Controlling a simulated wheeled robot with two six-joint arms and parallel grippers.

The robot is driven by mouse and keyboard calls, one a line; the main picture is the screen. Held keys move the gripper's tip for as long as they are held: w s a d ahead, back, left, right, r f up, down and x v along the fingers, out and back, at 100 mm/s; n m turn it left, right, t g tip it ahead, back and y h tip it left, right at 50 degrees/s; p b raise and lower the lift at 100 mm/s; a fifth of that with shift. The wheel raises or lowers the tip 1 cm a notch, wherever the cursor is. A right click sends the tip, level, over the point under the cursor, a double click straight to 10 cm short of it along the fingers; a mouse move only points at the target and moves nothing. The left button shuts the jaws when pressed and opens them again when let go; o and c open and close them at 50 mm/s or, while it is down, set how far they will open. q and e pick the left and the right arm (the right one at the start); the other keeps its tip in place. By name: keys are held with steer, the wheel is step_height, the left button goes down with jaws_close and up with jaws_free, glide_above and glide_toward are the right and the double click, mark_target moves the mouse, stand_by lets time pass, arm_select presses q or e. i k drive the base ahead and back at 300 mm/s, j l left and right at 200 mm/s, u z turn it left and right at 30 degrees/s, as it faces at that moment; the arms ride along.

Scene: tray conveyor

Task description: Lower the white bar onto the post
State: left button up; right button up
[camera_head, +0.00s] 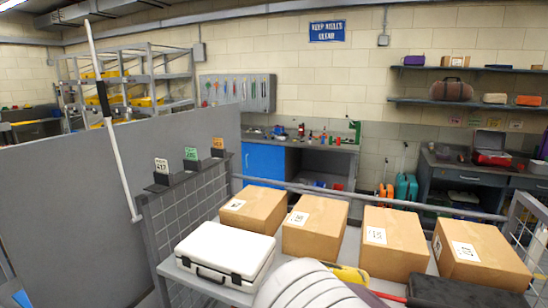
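The white bar (117,157) stands raised and nearly upright at the left, its top leaning left. A black band (103,99) wraps its upper part. Its lower end comes down beside the mesh-sided frame, in front of a grey panel. A grey corner post (150,239) of that frame stands close to the bar's lower end. I cannot tell whether this is the post that the bar lowers onto. Neither of my grippers is in view.
A white case (226,248) and several cardboard boxes (315,228) sit on the tray surface. A light grey ribbed object (308,286) fills the bottom centre, beside a yellow item (350,274). The grey panel (60,200) takes up the left.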

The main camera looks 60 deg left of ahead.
mark_target(101, 90)
steer(key=u, duration=3.15)
